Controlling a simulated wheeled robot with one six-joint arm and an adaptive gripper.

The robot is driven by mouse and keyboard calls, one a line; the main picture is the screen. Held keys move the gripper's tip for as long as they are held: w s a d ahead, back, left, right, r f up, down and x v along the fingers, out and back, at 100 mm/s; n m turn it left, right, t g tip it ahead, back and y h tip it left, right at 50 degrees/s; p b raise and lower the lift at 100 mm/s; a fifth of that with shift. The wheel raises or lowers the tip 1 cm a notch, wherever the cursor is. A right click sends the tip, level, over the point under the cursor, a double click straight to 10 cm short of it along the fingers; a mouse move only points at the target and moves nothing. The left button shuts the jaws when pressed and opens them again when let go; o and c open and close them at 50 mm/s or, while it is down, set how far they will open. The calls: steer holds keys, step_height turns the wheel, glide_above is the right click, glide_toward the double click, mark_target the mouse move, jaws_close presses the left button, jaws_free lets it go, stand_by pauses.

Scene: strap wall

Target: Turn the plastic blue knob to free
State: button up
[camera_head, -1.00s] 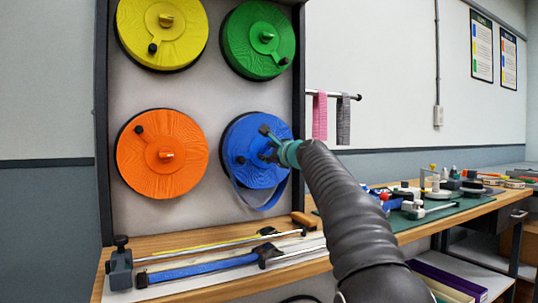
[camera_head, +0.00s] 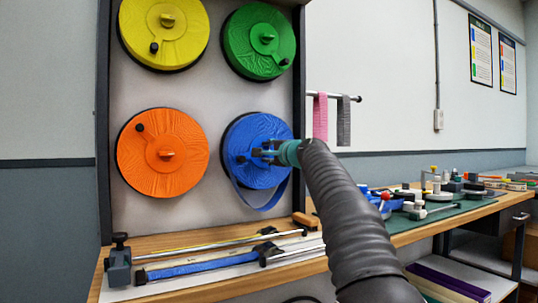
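The blue round disc (camera_head: 240,133) is mounted at the lower right of the wall panel, with a blue strap hanging in a loop below it. A small dark peg (camera_head: 241,160) sticks out on its left side. My gripper (camera_head: 259,153) is in front of the disc's middle, pointing left into it. Its fingers cover the centre, where the blue knob appears to be, so the knob is mostly hidden. The fingers look close together around that spot, but I cannot tell whether they grip the knob.
Orange (camera_head: 162,180), yellow (camera_head: 190,40) and green (camera_head: 240,60) discs share the panel. The wooden bench (camera_head: 230,290) below carries a clamp bar with a blue strap (camera_head: 200,266). Pink (camera_head: 320,115) and grey straps hang from a rod at right.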

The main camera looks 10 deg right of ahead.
stand_by(0.5)
steer(key=o, duration=1.1)
steer(key=shift+o, duration=0.2)
steer(key=shift+s, duration=0.1)
steer(key=v, duration=1.1)
steer(key=shift+s+d, duration=0.2)
steer(key=shift+s, duration=0.15)
